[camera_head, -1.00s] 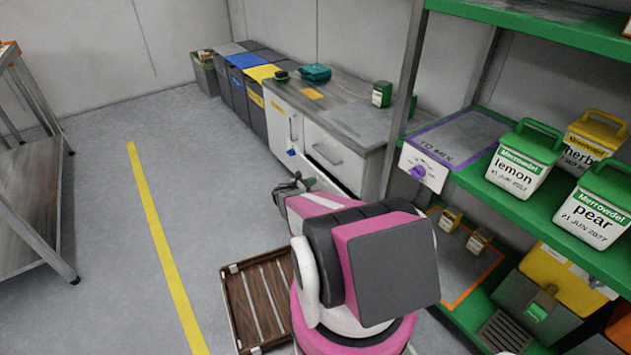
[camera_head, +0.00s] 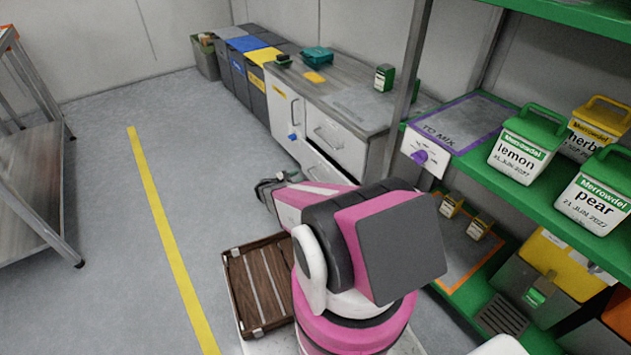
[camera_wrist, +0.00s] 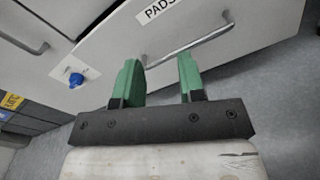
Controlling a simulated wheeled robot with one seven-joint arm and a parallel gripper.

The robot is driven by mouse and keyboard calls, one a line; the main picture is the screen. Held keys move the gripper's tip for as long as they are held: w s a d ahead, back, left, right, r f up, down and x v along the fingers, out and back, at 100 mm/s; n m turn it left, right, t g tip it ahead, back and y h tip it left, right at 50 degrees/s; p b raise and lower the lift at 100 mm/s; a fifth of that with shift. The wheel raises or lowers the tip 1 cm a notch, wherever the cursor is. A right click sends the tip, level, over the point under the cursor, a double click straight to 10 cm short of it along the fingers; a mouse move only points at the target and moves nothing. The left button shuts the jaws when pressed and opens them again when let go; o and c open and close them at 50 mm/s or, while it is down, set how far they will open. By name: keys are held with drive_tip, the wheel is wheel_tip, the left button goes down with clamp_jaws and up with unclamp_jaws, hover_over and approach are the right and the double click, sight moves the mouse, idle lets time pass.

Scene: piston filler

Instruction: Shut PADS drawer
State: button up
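The PADS drawer (camera_wrist: 105,42) has a pale front with a PADS label and a bar handle (camera_wrist: 190,46) in the wrist view. My gripper (camera_wrist: 158,72) has two green fingers, spread apart with nothing between them. The fingertips point at the drawer front near the handle; whether they touch it I cannot tell. In the head view my gripper (camera_head: 288,177) is in front of the white drawer cabinet (camera_head: 281,108), low down, and my arm hides much of the lower drawer. How far the drawer stands out is not clear.
A blue knob (camera_wrist: 76,79) is on the cabinet at left. A brown slatted crate (camera_head: 258,285) is beside my base. Green shelves (camera_head: 560,215) with tubs stand at right. The floor left of the cabinet is clear.

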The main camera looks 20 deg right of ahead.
drive_tip(key=d+f+m, duration=0.2)
drive_tip(key=d+m, duration=0.2)
drive_tip(key=d+f+m+y, duration=0.1)
drive_tip(key=d+f+m, duration=0.2)
drive_tip(key=d+m, duration=0.1)
drive_tip(key=d+f+m, duration=0.2)
drive_tip(key=d+m, duration=0.2)
drive_tip(key=m, duration=0.1)
drive_tip(key=shift+w+f+y, duration=0.3)
drive_tip(key=shift+w, duration=0.05)
clamp_jaws()
